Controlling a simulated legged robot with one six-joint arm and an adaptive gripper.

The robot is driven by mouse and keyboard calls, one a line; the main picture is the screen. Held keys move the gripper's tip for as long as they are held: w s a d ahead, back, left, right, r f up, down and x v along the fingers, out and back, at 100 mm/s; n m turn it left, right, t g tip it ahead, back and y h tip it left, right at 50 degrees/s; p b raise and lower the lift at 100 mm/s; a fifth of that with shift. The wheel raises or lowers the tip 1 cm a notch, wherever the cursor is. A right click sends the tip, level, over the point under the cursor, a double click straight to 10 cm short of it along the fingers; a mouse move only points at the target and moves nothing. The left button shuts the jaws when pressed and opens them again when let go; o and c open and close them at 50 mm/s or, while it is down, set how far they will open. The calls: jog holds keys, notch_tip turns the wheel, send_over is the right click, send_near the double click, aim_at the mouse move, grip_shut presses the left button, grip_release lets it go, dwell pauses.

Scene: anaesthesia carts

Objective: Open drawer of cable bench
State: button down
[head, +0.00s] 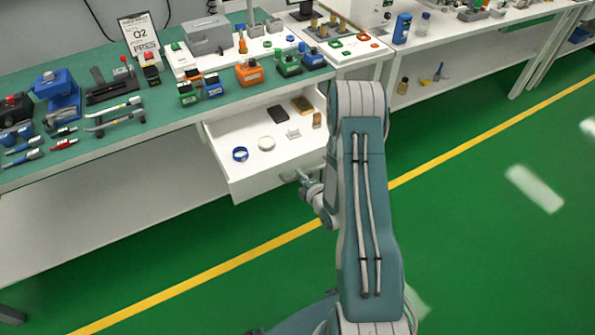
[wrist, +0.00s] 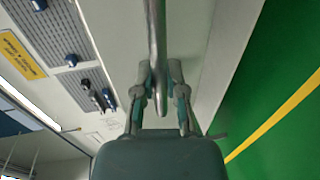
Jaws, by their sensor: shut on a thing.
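The white drawer (head: 255,180) of the green-topped bench (head: 150,110) stands pulled out, its inside visible from above. It holds a blue ring (head: 240,154), a white ring (head: 266,143), a dark box (head: 278,114) and a few other small items. My gripper (head: 306,181) is at the metal handle (head: 288,177) on the drawer's front. In the wrist view, the handle bar (wrist: 156,35) passes between the two fingers of my gripper (wrist: 160,75), which are shut on it. My arm hides the drawer's right side in the head view.
Tools, coloured blocks and a sign (head: 143,40) stand on the bench top. A second white bench (head: 450,45) stands to the right. Green floor (head: 480,200) with a yellow line (head: 230,267) is clear in front.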

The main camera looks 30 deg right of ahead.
jog(key=shift+s+f, duration=0.25)
jog(key=shift+s, duration=0.75)
jog(key=c, duration=0.7)
grip_release()
jog(key=shift+w+d, duration=0.1)
jog(key=shift+r, duration=0.1)
jog(key=v, duration=1.2)
